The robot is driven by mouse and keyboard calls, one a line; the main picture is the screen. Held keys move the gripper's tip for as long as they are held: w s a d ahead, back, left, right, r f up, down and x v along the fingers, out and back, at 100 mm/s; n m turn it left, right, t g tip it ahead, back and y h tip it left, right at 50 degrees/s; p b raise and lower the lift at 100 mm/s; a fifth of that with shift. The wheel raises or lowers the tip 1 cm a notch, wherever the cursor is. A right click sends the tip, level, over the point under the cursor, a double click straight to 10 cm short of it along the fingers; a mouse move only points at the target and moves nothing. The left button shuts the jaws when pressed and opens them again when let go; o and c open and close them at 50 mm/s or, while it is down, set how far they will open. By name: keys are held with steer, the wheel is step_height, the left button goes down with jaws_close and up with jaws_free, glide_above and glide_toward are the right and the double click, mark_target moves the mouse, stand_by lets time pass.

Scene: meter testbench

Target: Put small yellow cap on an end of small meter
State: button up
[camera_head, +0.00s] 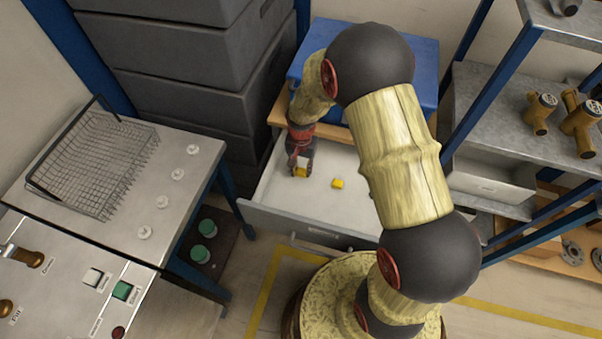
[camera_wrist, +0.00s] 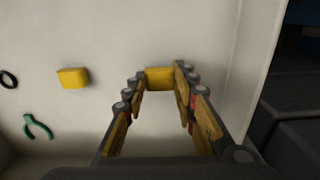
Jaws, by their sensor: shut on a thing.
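A small yellow cap (camera_wrist: 160,78) is between the fingertips of my gripper (camera_wrist: 160,85), which is shut on it. In the head view my gripper (camera_head: 301,165) reaches down into an open drawer, with the held yellow cap (camera_head: 300,172) at its tips. It is unclear whether this cap touches the drawer floor. A second yellow cap (camera_head: 338,184) lies apart on the drawer floor to the right; in the wrist view it shows at the left (camera_wrist: 73,78). Small brass-coloured meters (camera_head: 540,113) stand on the shelf at the right; their exact ends are hard to make out.
The open drawer (camera_head: 300,223) has raised walls around my gripper. Green pliers (camera_wrist: 38,127) and a black ring (camera_wrist: 8,79) also lie in it. A bench with a wire basket (camera_head: 95,165) stands left; dark crates (camera_head: 180,90) stack behind. Blue posts (camera_head: 497,75) frame the right shelves.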

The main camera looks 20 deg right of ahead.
mark_target(301, 170)
steer(key=shift+r+p, duration=1.85)
steer(key=shift+r, duration=0.85)
